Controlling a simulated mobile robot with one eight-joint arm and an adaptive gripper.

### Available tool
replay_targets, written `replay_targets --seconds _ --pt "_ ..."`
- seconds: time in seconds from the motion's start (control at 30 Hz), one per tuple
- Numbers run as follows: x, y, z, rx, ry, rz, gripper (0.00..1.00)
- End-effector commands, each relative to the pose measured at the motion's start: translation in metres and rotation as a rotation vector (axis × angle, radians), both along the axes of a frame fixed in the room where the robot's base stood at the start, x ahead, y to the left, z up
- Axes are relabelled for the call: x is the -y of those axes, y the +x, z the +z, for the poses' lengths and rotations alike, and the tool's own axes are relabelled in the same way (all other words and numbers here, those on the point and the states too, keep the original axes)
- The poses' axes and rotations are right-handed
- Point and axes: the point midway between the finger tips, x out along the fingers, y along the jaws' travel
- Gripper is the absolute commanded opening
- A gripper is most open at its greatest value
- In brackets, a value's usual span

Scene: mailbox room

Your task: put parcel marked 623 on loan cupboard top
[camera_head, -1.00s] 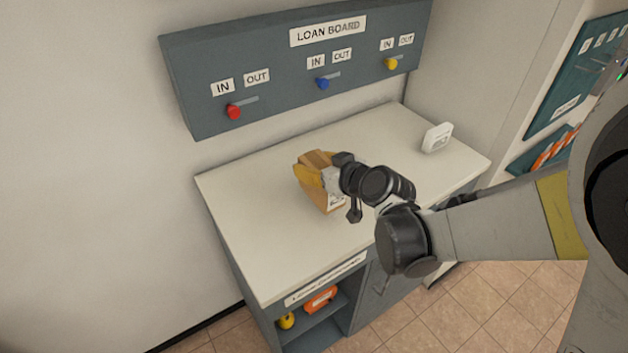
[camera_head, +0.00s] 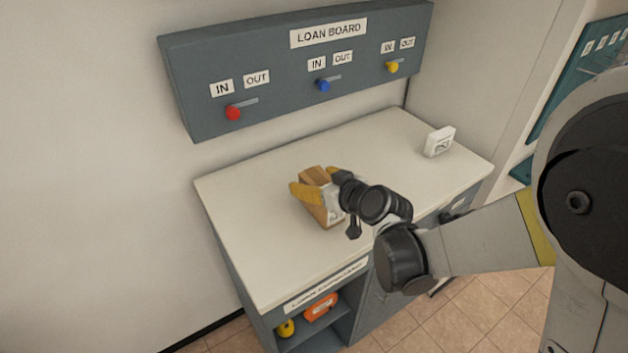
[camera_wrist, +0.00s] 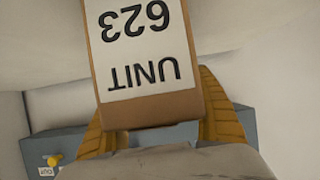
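The parcel (camera_head: 327,208) is a small brown box. In the wrist view its white label, upside down, reads UNIT 623 (camera_wrist: 140,50). My gripper (camera_head: 318,188) has one yellow finger on each side of the parcel, and they look closed against it. The fingers also show in the wrist view (camera_wrist: 160,115), partly hidden behind the box. The parcel is upright, slightly tilted in the picture, over the middle of the pale loan cupboard top (camera_head: 260,225). Its lower edge is at or very near the surface; I cannot tell if it touches.
A small white device (camera_head: 439,141) stands at the right back of the top. The loan board (camera_head: 300,75) with red, blue and yellow knobs hangs on the wall behind. The top is clear on the left and at the front. An open shelf below holds orange and yellow items.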

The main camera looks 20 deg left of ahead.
Motion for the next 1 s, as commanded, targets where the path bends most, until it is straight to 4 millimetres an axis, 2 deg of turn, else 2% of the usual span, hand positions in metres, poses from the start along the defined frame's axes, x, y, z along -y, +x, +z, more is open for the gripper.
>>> replay_targets --seconds 0.17,0.23,0.5,0.7,1.0 --pt "0.001 0.0 0.005 0.0 0.0 0.0 0.74" --pt "0.007 -0.006 0.009 0.0 0.0 -0.001 0.74" --pt "0.049 -0.041 0.037 0.0 0.0 -0.002 0.74" --pt "0.073 -0.062 0.051 -0.001 0.0 -0.001 0.74" --pt "0.082 -0.071 0.055 0.0 0.0 0.0 0.74"
